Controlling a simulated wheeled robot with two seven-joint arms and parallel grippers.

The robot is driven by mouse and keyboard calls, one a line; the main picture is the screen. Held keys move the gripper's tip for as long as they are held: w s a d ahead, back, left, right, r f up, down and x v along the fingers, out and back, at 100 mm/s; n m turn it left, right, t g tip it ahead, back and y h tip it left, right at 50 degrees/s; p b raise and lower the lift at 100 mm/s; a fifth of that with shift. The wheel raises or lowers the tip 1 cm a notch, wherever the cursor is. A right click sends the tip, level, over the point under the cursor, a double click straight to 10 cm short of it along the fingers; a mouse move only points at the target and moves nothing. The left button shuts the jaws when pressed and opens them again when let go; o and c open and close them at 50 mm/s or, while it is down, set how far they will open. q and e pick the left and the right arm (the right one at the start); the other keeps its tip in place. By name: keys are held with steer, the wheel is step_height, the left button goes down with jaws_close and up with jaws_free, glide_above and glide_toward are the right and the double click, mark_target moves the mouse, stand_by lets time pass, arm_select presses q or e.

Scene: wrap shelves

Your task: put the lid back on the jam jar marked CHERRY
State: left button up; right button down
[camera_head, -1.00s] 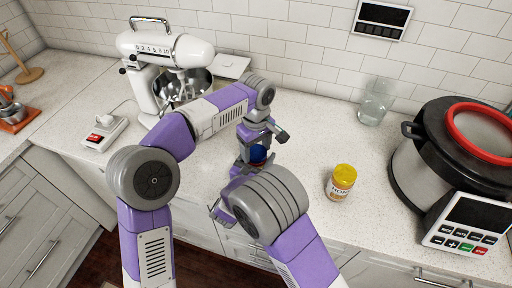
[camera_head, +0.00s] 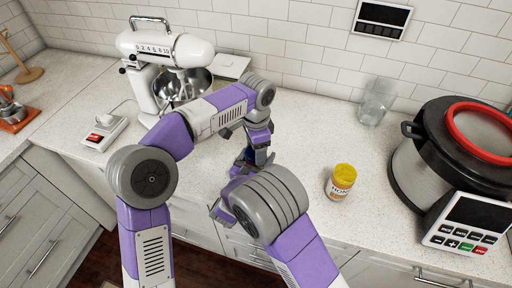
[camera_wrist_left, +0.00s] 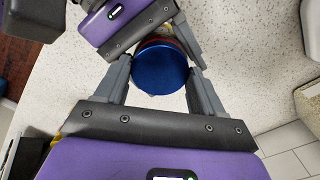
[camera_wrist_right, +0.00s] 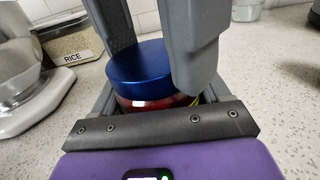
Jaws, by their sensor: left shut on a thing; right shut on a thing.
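A blue lid (camera_wrist_right: 140,66) sits on top of a jar with red contents (camera_wrist_right: 150,103) in the right wrist view. The jar's marking is hidden. My left gripper (camera_wrist_left: 161,66) is shut around the lid from above, one finger on each side; the blue lid (camera_wrist_left: 160,70) also shows in the left wrist view. My right gripper (camera_wrist_right: 155,98) is shut around the jar's body below the lid. In the head view my arms hide most of the jar, and only a little blue (camera_head: 249,157) shows. I cannot tell how tightly the lid is seated.
A honey jar with a yellow lid (camera_head: 341,182) stands to the right on the counter. A glass (camera_head: 376,102) is behind it and a large cooker (camera_head: 415,170) at far right. A stand mixer (camera_head: 165,50) and a scale (camera_head: 104,132) are at left. The counter's front edge is close.

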arm_select(q)
steer(key=shift+m, duration=1)
steer(key=o, duration=1.2)
steer(key=shift+c, duration=0.2)
steer(key=shift+r, duration=2.25)
steer(key=shift+c, duration=0.2)
